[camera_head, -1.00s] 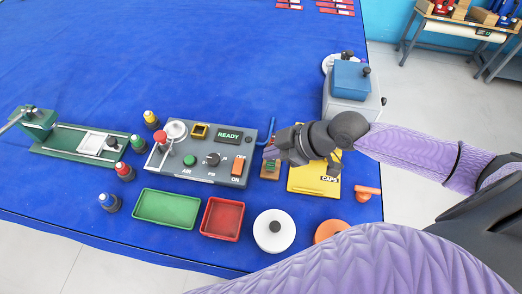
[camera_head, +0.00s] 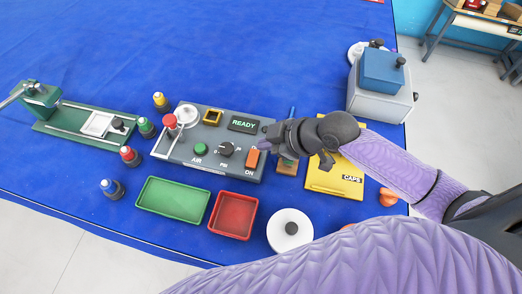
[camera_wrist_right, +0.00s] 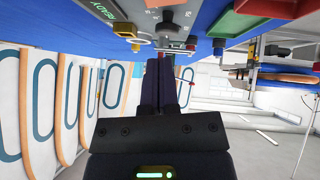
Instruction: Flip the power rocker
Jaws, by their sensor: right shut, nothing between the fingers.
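The orange power rocker (camera_head: 252,159) sits at the right end of the grey control panel (camera_head: 184,157), above the word ON. My right gripper (camera_head: 267,143) is shut and empty, with its fingertips over the panel's right edge, just up and right of the rocker. I cannot tell whether they touch the panel. In the right wrist view its dark fingers (camera_wrist_right: 160,85) are together, and part of the panel (camera_wrist_right: 128,10) shows upside down at the top; the rocker is not clear there. My left gripper is not in view.
The panel also carries a red-topped lever (camera_head: 170,122), a black knob (camera_head: 226,149) and a green button (camera_head: 200,149). A green tray (camera_head: 173,199), a red tray (camera_head: 232,215) and a white round lid (camera_head: 289,230) lie in front. A yellow CAPS box (camera_head: 335,180) is beside my gripper.

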